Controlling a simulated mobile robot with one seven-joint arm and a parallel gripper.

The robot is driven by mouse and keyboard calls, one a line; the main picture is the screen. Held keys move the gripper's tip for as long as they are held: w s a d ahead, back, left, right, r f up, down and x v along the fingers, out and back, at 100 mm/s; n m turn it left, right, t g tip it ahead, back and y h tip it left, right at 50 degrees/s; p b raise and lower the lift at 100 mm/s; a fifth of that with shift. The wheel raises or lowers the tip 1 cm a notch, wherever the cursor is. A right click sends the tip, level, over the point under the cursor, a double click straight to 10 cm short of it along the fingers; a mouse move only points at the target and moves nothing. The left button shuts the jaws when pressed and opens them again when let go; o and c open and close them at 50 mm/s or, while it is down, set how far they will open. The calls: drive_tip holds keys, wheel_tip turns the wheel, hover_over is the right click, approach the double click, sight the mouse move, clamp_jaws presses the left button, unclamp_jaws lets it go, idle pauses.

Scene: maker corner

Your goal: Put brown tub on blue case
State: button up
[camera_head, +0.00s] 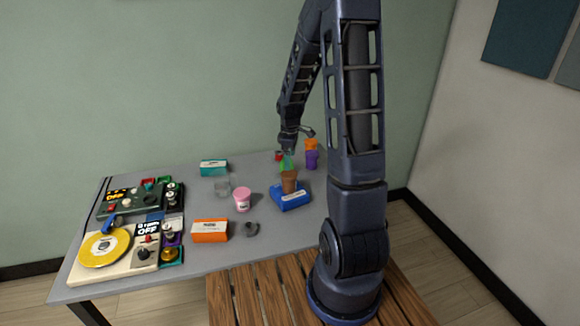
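The brown tub (288,181) appears upright on the blue case (292,201), on the right part of the grey table; its base overlaps the top of the case in this view. My gripper (289,150) is above and slightly behind the tub, seemingly apart from it. The fingers are small and partly lost against a green item (287,162) behind the tub, so I cannot tell whether they are open or shut.
Orange and purple items (311,154) stand right of my gripper. A pink tub (242,199), a clear cup (223,187), a teal box (213,167), an orange box (209,231) and a grey piece (251,228) stand left. Control panels (124,249) fill the table's left end.

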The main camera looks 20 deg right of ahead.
drive_tip(key=shift+r, duration=0.6)
drive_tip(key=s+r+m+t, duration=0.1)
drive_tip(key=s+r+m, duration=0.2)
drive_tip(key=s+r, duration=0.3)
drive_tip(key=s+r+m+t, duration=0.1)
drive_tip(key=s+r+m, duration=0.15)
drive_tip(key=r, duration=0.55)
drive_tip(key=s+r+m+t, duration=0.1)
drive_tip(key=s+r+m, duration=0.2)
drive_tip(key=s, duration=0.6)
drive_tip(key=s+r+m+t, duration=0.1)
drive_tip(key=s+r+m, duration=0.3)
drive_tip(key=s, duration=0.5)
wheel_tip(320, 180, up, 2)
drive_tip(key=shift+s+a+r+t, duration=0.1)
drive_tip(key=shift+s+a+t, duration=0.1)
drive_tip(key=shift+t, duration=0.1)
